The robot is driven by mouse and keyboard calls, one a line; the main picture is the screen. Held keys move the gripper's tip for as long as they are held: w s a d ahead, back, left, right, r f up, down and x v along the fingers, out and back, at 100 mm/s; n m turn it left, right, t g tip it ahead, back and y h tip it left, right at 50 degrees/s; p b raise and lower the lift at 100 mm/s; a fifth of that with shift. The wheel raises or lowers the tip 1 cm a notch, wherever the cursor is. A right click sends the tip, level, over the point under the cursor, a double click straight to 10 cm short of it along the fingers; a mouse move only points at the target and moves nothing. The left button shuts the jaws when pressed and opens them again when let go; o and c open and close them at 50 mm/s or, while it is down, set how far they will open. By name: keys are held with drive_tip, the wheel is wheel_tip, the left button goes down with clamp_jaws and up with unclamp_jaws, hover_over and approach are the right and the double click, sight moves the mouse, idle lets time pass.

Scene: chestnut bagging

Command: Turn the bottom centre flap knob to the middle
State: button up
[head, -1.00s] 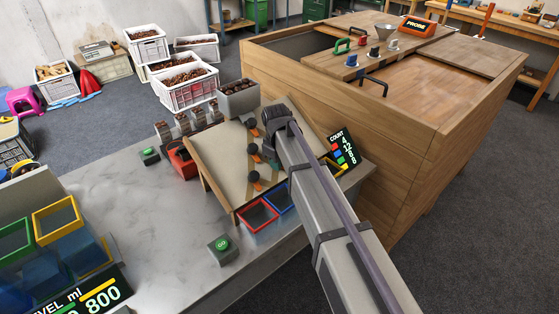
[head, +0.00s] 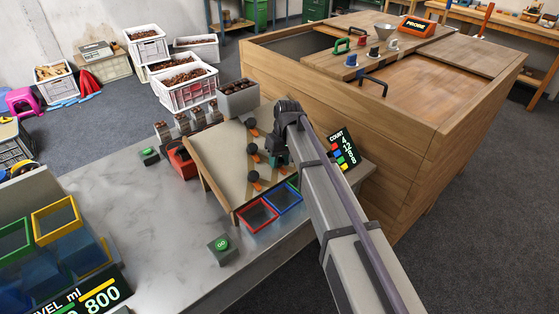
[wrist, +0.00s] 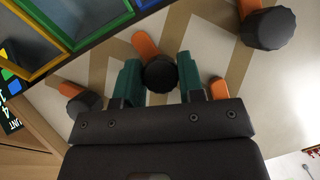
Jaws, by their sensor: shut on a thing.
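My gripper (wrist: 160,80) is shut on a black ribbed knob, the bottom centre flap knob (wrist: 160,73), with one teal finger on each side. Its orange flap (wrist: 147,46) points up and slightly left in the wrist view, towards the bins. In the head view my gripper (head: 275,158) is over the sloped board (head: 217,153) and largely covers this knob. In the wrist view another knob (wrist: 268,30) is at upper right and a third knob (wrist: 88,102) at left. A further orange flap (wrist: 219,88) is mostly hidden behind my gripper.
A red bin (head: 257,214) and a blue bin (head: 286,200) stand along the board's lower edge. A count display (head: 341,149) stands right of my arm. A grey box of chestnuts (head: 239,98) is at the board's top. A wooden cabinet (head: 430,150) stands close behind.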

drive_tip(key=shift+m+y, duration=0.4)
drive_tip(key=shift+m, duration=0.5)
drive_tip(key=o, duration=0.9)
drive_tip(key=p+v, duration=1)
drive_tip(key=shift+w+d+r, duration=0.15)
drive_tip(key=shift+w+r, duration=0.05)
drive_tip(key=shift+r, duration=0.15)
